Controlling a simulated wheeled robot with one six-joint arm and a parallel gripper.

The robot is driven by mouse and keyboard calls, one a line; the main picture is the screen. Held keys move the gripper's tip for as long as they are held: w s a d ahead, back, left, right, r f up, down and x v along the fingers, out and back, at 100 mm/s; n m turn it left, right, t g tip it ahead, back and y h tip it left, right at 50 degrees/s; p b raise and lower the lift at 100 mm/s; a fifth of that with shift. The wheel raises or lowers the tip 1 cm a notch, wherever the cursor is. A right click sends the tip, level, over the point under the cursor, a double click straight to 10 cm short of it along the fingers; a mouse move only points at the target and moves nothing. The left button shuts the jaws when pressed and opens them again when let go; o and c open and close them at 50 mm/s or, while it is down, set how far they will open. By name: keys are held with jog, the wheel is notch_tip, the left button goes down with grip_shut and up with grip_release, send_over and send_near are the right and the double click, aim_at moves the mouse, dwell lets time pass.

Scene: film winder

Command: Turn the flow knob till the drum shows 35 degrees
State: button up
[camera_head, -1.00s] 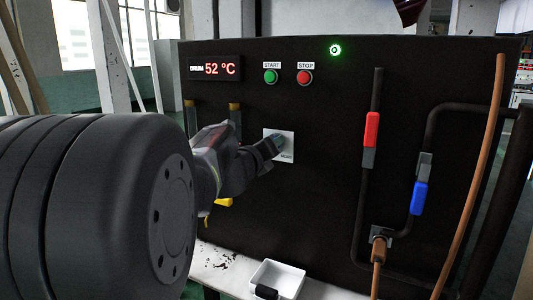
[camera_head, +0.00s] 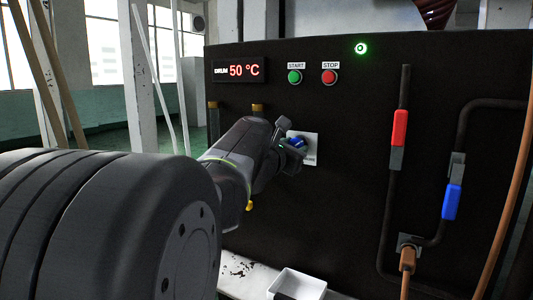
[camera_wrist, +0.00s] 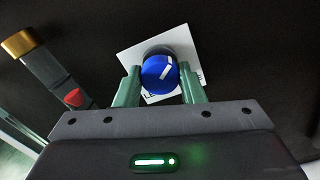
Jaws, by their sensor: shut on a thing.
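The blue flow knob (camera_wrist: 159,72) sits on a white plate (camera_wrist: 128,52) on the black panel; a white mark on it points to the upper right in the wrist view. My gripper (camera_wrist: 158,85) is shut on the knob, one green finger on each side of it. In the head view my gripper (camera_head: 290,140) covers part of the knob (camera_head: 297,142) and its plate (camera_head: 312,137). The drum display (camera_head: 238,70) reads 50 °C in red. The label on the plate is partly hidden.
A green START button (camera_head: 294,77) and a red STOP button (camera_head: 329,77) sit above the knob. A red-handled valve (camera_head: 400,128) and a blue-handled valve (camera_head: 452,201) are on pipes at right. A white tray (camera_head: 298,281) stands below.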

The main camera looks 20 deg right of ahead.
jog(key=shift+f+m+b, duration=0.15)
jog(key=shift+m+b, duration=0.6)
jog(key=shift+m, duration=1.15)
jog(key=o, duration=1)
jog(key=shift+a, duration=0.1)
